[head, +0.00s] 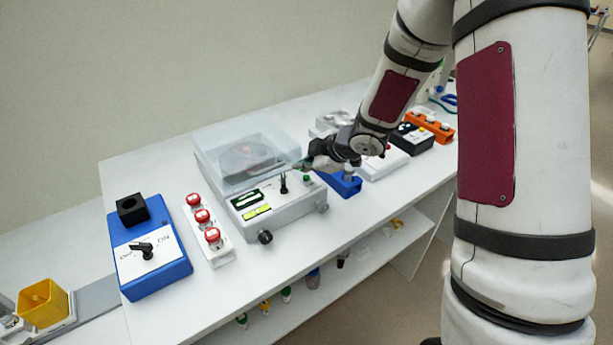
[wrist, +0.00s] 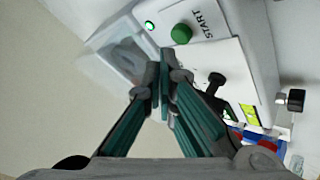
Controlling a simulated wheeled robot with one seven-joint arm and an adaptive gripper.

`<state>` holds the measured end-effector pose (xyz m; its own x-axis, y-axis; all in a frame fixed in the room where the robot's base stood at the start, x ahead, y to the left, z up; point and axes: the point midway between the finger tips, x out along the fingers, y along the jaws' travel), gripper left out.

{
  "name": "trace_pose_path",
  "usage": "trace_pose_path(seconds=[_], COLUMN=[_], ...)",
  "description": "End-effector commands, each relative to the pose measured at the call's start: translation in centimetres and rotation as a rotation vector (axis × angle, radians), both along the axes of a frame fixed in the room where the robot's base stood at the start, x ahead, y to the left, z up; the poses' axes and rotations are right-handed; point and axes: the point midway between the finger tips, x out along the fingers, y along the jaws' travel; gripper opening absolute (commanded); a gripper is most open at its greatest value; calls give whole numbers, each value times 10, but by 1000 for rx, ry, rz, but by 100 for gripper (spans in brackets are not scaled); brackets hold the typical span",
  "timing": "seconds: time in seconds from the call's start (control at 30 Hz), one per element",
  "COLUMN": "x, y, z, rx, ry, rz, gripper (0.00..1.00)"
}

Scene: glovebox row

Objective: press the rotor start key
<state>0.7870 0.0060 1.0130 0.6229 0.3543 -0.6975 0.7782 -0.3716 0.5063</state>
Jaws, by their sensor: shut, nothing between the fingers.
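The rotor start key is a round green button (wrist: 181,33) beside the printed word START in the wrist view. It also shows as a small green button (head: 307,179) on the front panel of the centrifuge (head: 285,212) in the head view. My gripper (wrist: 164,52) is shut and empty, with its teal-lined fingers together. Its tips are close to the green button in the wrist view, and I see a small gap between them in the picture. In the head view my gripper (head: 303,166) is just above the panel's right part. I cannot tell the exact height.
A small green light (wrist: 149,25) glows beside the key. A black lever (head: 283,185) stands on the panel, left of the key. The clear lid (head: 215,155) is behind. A blue switch box (head: 150,270) and a block of red-topped buttons (head: 220,250) lie left; several devices stand right.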

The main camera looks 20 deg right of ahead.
Motion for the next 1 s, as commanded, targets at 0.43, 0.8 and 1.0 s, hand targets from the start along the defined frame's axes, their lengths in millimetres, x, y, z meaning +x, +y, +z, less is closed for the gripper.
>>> trace_pose_path(seconds=[0.43, 0.8, 1.0], x=[-2, -1, 0], y=[0, 0, 0], z=[33, 49, 48], rx=[1, 0, 0], ry=[-1, -1, -1], rz=[0, -1, -1], gripper=[0, 0, 0])
